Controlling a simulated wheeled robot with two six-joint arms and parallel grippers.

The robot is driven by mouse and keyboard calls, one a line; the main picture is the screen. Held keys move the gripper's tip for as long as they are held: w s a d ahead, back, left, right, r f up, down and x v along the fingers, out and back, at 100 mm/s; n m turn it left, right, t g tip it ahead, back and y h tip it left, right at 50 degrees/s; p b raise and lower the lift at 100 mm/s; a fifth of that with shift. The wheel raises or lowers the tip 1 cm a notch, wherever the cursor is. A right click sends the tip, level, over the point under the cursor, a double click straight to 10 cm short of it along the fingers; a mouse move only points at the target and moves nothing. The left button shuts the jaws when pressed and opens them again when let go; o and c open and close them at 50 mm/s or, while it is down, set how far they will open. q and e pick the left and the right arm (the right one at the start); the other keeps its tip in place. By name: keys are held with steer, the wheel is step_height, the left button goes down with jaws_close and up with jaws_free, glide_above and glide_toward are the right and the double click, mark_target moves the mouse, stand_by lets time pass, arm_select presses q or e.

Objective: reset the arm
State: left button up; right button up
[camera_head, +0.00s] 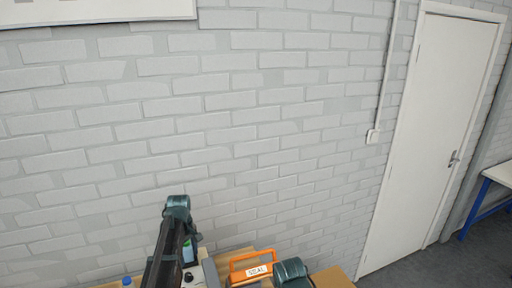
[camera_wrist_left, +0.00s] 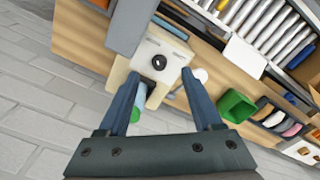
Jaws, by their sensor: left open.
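My left gripper (camera_wrist_left: 160,78) is open in the left wrist view, its two blue-grey fingers spread apart with nothing seen held between them. Beyond the fingertips is a pale machine (camera_wrist_left: 172,48) with a round black knob; I cannot tell the exact gap to it. My right gripper is not in view.
An orange handle (camera_head: 250,268) with a SEAL label stands at the head view's bottom. A wooden bench (camera_wrist_left: 85,42), a green bin (camera_wrist_left: 237,106) and racked pale rolls (camera_wrist_left: 262,28) show in the wrist view. A brick wall (camera_head: 250,120) and white door (camera_head: 430,130) stand behind.

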arm_select(q)
steer(key=s+d+m, duration=1.2)
steer(key=s+d, duration=0.1)
steer(key=s, duration=0.5)
steer(key=s+d+f+m+b, duration=0.2)
steer(key=d+f+b, duration=0.3)
steer(key=f+b, duration=0.3)
steer(key=s+d+f+m+y+b, duration=0.1)
steer(key=s+d+f+b, duration=0.2)
steer(key=d+f+b, duration=0.3)
steer(key=shift+f+m+b, duration=0.4)
steer(key=shift+f+b, duration=0.5)
steer(key=shift+b, duration=0.1)
